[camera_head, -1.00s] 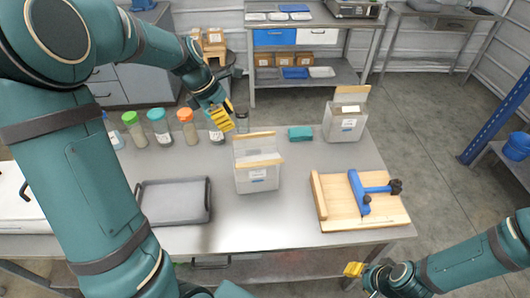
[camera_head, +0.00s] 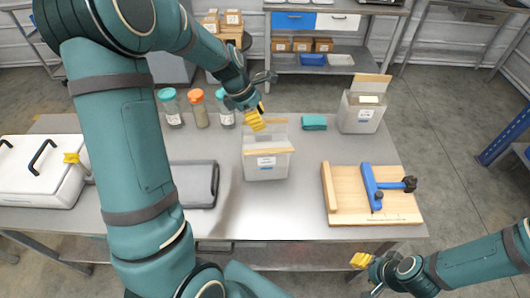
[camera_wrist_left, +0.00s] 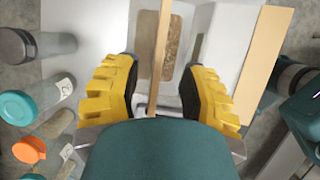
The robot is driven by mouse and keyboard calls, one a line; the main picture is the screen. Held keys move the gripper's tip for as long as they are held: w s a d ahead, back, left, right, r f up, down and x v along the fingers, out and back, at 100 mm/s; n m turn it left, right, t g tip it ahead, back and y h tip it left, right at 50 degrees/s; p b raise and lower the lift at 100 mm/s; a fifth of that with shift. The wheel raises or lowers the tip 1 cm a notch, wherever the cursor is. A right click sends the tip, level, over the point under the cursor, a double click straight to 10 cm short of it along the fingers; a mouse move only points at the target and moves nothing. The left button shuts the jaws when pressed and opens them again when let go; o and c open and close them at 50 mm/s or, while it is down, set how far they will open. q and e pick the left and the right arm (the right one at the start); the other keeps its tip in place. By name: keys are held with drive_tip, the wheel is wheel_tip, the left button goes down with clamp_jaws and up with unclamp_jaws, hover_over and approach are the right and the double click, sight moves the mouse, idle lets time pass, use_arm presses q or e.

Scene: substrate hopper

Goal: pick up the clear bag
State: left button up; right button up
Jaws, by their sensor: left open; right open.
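A pale grey, bag-like container (camera_head: 265,166) stands upright in the middle of the table, with a white label, a tan strip along its front rim and a translucent back panel. I take it for the clear bag, but cannot be sure. A similar container (camera_head: 361,112) with a tan flap stands at the back right. My left gripper (camera_head: 256,120) is at the top of the middle container's back panel. In the left wrist view its yellow fingers (camera_wrist_left: 165,92) are apart, with a tan strip (camera_wrist_left: 160,60) between them. My right gripper (camera_head: 361,260) is open and empty off the front edge.
A wooden board (camera_head: 395,206) with a blue clamp (camera_head: 371,186) lies at the right. A grey tray (camera_head: 200,190) is left of the middle, partly behind my left arm. Several lidded jars (camera_head: 199,110) stand behind it. A teal block (camera_head: 314,122) lies between the containers. A white box (camera_head: 35,175) is far left.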

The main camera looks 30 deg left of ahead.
sight(269, 134)
use_arm(q)
drive_tip(key=shift+b+x, duration=0.4)
drive_tip(key=shift+x, duration=1.9)
drive_tip(key=shift+w+f, duration=0.15)
drive_tip(key=shift+f, duration=0.05)
clamp_jaws()
